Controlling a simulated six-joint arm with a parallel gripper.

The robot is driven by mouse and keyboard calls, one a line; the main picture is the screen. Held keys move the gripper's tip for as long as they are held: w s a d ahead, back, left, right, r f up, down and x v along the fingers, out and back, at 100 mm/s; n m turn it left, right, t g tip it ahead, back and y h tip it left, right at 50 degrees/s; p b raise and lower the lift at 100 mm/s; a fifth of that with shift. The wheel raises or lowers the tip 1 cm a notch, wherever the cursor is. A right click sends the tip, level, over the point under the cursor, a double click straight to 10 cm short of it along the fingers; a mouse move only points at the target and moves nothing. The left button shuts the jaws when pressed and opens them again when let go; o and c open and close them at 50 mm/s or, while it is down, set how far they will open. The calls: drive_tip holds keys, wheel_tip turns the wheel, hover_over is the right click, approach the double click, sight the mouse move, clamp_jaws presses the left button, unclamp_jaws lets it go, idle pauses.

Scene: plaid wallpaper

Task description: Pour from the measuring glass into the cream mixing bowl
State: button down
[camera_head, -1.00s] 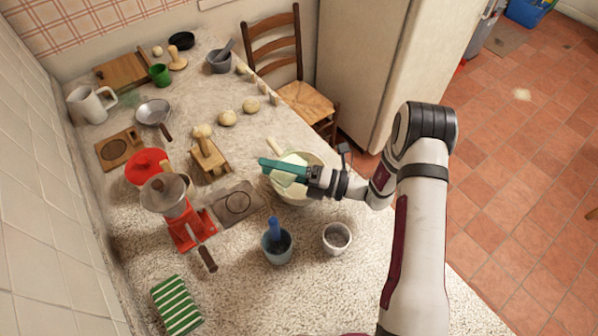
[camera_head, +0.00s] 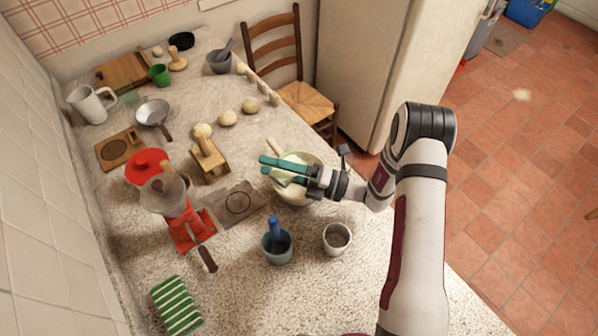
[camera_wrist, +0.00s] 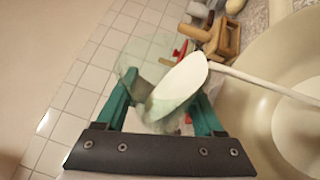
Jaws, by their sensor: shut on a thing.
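My gripper (camera_head: 285,170) is over the cream mixing bowl (camera_head: 316,160) and shut around the clear measuring glass (camera_head: 285,178), which is hard to make out there. In the wrist view the glass (camera_wrist: 135,62) lies between the teal fingers, see-through and strongly tilted. White contents fill its lower side and reach the lip. A thin white stream runs from the lip toward the bowl (camera_wrist: 245,105) at the right of the wrist view. The bowl is partly hidden by my gripper in the head view.
A small grey cup (camera_head: 337,239) and a blue-grey mortar with a blue pestle (camera_head: 277,245) stand in front of the bowl. Dough balls (camera_head: 228,118) lie behind.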

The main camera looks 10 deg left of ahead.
sight(288, 157)
drive_tip(key=shift+w+d+r+m+t+y, duration=0.15)
drive_tip(key=shift+r+m+t+y, duration=0.2)
drive_tip(key=shift+m, duration=0.4)
drive_tip(key=shift+w+r+m+t+y, duration=0.15)
drive_tip(key=shift+r+m, duration=0.25)
drive_tip(key=shift+m, duration=0.35)
idle(0.6)
drive_tip(key=shift+w+d+r+m+t+y+b, duration=0.1)
drive_tip(key=shift+w+d+r+m+t+y, duration=0.2)
drive_tip(key=shift+m, duration=0.5)
drive_tip(key=shift+w+a+r+m+t+h+b, duration=0.15)
drive_tip(key=shift+r+m+t, duration=0.1)
drive_tip(key=shift+m+t, duration=0.4)
drive_tip(key=shift+w+d+r+m+t+y+b, duration=0.1)
drive_tip(key=shift+w+d+r+m+t+y, duration=0.15)
drive_tip(key=shift+m, duration=0.7)
idle(0.9)
